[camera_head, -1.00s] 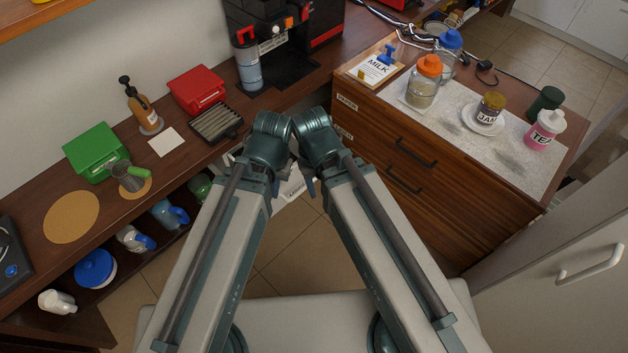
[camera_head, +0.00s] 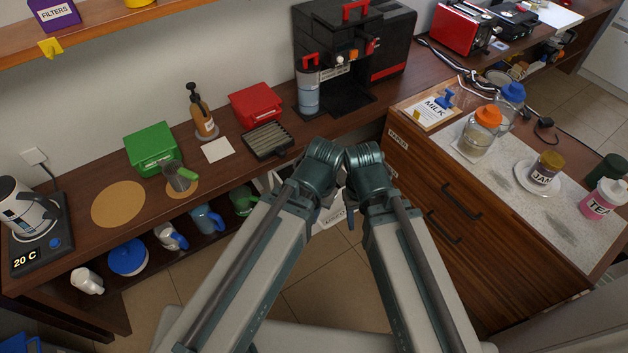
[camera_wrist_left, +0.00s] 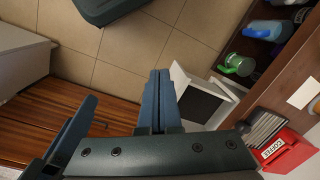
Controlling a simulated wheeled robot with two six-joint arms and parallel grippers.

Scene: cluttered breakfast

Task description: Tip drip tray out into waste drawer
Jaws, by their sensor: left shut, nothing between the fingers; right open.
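The drip tray (camera_head: 268,140), dark with a ribbed grate, lies on the wooden counter in front of the red box. It also shows in the left wrist view (camera_wrist_left: 264,127). The waste drawer looks like the white open box (camera_wrist_left: 213,97) with a dark inside, low under the counter; my arms mostly hide it in the head view. My left gripper (camera_wrist_left: 158,100) is shut and empty, pointing down beside the white box, apart from the tray. My right gripper (camera_head: 350,193) is open and empty, largely hidden by its wrist in the head view.
A black coffee machine (camera_head: 345,60) stands right of the tray. The red box (camera_head: 254,106), a brown bottle (camera_head: 203,118) and a green box (camera_head: 152,148) stand along the counter. A wooden drawer cabinet (camera_head: 455,205) is at right. Mugs (camera_head: 207,219) sit on the lower shelf.

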